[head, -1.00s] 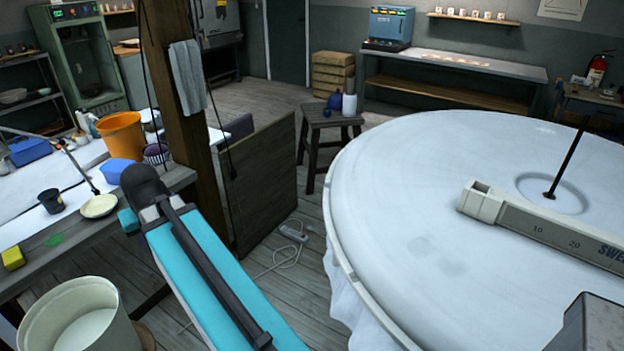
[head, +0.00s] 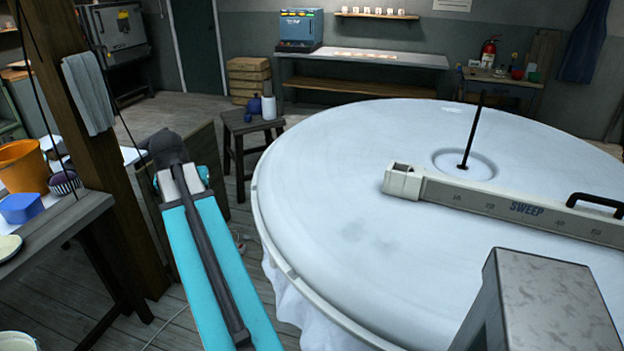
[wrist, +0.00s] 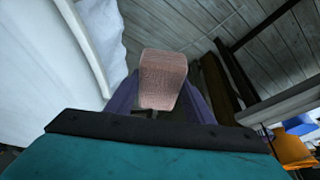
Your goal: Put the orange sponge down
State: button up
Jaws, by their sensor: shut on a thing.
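The orange sponge (wrist: 163,72) is a pinkish, rough block in the wrist view. My gripper (wrist: 157,98) is shut on it, with a purple finger on each side. The sponge is held over the grey plank floor, beside the white cloth edge of the big round table. It is clear of any surface as far as I can tell. In the head view my arm is in sight, but the gripper and sponge are hidden.
The big round white table (head: 350,225) fills the right, with a long sweep bar (head: 500,200) across it. A stool (head: 250,127) with blue pottery stands behind.

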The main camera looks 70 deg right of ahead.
jog(key=s+d+m+g+b, duration=0.1)
jog(key=s+d+m, duration=0.2)
jog(key=s+d, duration=0.4)
jog(key=s+d+r+m+g+b, duration=0.1)
jog(key=s+d+m, duration=0.2)
jog(key=s+d, duration=0.5)
jog(key=s+d+m+g, duration=0.1)
jog(key=s+d+m, duration=0.2)
jog(key=s+d, duration=0.4)
jog(key=shift+s+d+r+m+g+h+b, duration=0.1)
jog(key=shift+s+m+b, duration=0.05)
jog(key=shift+s, duration=1.25)
jog(key=shift+s+d+r+m+g+h+b, duration=0.1)
jog(key=shift+s, duration=1.25)
jog(key=shift+s+d+m+g+h+b, duration=0.1)
jog(key=shift+s+m+b, duration=0.05)
jog(key=shift+s, duration=1.25)
jog(key=w+d+p, duration=0.1)
jog(key=w+d, duration=0.1)
jog(key=d, duration=0.2)
jog(key=w+d+f, duration=0.1)
jog(key=w+d, duration=0.2)
jog(key=d, duration=0.1)
jog(key=w+d+p, duration=0.1)
jog(key=w+d, duration=0.1)
jog(key=d, duration=0.2)
jog(key=shift+w+d+f+p, duration=0.2)
jog(key=shift+w+p, duration=0.15)
